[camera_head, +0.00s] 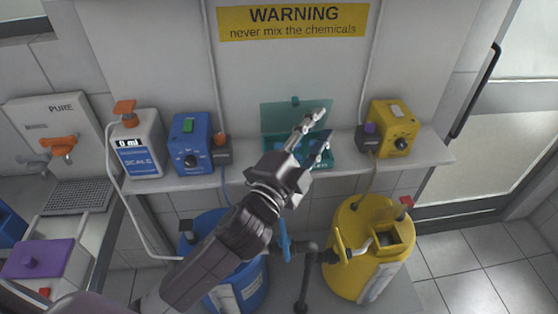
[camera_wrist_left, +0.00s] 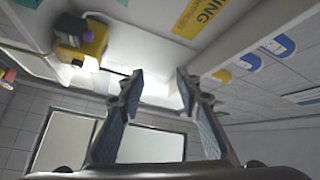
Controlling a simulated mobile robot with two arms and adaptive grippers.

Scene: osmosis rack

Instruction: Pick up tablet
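A teal box with an open, see-through lid (camera_head: 292,117) stands on the white shelf, in the middle under the warning sign. My left gripper (camera_head: 319,133) is in front of this box and covers much of it. Its two fingers are apart, with one in front of the lid and the other lower down. In the left wrist view the gripper (camera_wrist_left: 160,76) is also open, with nothing between the fingers. I cannot make out a tablet; the inside of the box is mostly hidden behind the gripper. My right gripper is not in view.
On the shelf (camera_head: 430,151) stand a white scale (camera_head: 138,150), a blue device (camera_head: 190,143) and a yellow device (camera_head: 393,130). Below are a blue drum (camera_head: 250,291) and a yellow drum (camera_head: 352,275) joined by pipes. A sink unit is at the left, a door at the right.

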